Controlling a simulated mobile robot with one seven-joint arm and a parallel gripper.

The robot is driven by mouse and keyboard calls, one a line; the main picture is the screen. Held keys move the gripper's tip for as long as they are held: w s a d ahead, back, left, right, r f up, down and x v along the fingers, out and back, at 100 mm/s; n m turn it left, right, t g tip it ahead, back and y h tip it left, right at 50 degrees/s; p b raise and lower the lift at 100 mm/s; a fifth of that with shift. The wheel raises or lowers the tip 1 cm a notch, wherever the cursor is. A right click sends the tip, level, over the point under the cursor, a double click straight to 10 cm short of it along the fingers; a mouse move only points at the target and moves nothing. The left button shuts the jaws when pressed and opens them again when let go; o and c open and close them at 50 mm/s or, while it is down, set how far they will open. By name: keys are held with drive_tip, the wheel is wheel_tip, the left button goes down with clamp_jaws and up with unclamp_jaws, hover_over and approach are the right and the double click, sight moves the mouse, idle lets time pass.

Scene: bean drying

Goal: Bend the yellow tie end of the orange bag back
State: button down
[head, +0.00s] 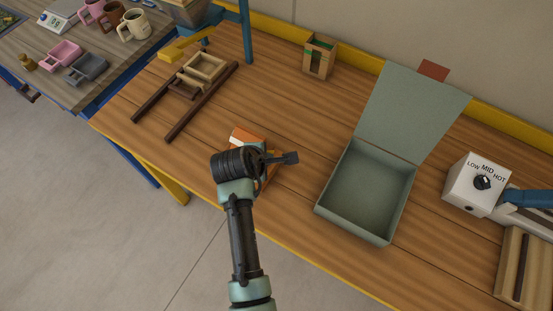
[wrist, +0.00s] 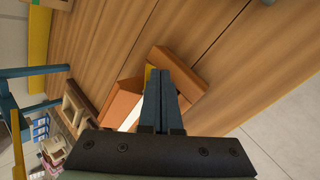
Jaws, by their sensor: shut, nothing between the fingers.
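The orange bag (head: 248,137) lies on the wooden bench, partly hidden behind my arm in the head view. A pale patch shows on it. In the wrist view its orange sides (wrist: 122,104) show left of and beyond my fingers. A small yellow piece, seemingly the tie end (wrist: 149,72), shows just past the fingertips; most of it is hidden. My gripper (head: 291,158) is shut and empty over the bag's right side. In the wrist view the closed gripper (wrist: 160,72) points at the bag. I cannot tell whether it touches the bag.
A grey-green box (head: 337,207) with its lid open stands right of the bag. Beyond it is a white heat-dial box (head: 474,184). A wooden frame on dark rails (head: 196,88) and a small wooden box (head: 319,57) stand behind. The bench between bag and green box is clear.

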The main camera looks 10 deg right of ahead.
drive_tip(key=shift+b+x, duration=1.6)
drive_tip(key=shift+x, duration=0.6)
idle(2.1)
drive_tip(key=shift+r, duration=0.15)
idle(0.4)
drive_tip(key=shift+s+a+r+p, duration=0.2)
drive_tip(key=shift+r+p, duration=0.2)
drive_tip(key=shift+p, duration=0.3)
drive_tip(key=shift+p+v, duration=1.95)
drive_tip(key=shift+p, duration=0.4)
drive_tip(key=shift+f, duration=0.1)
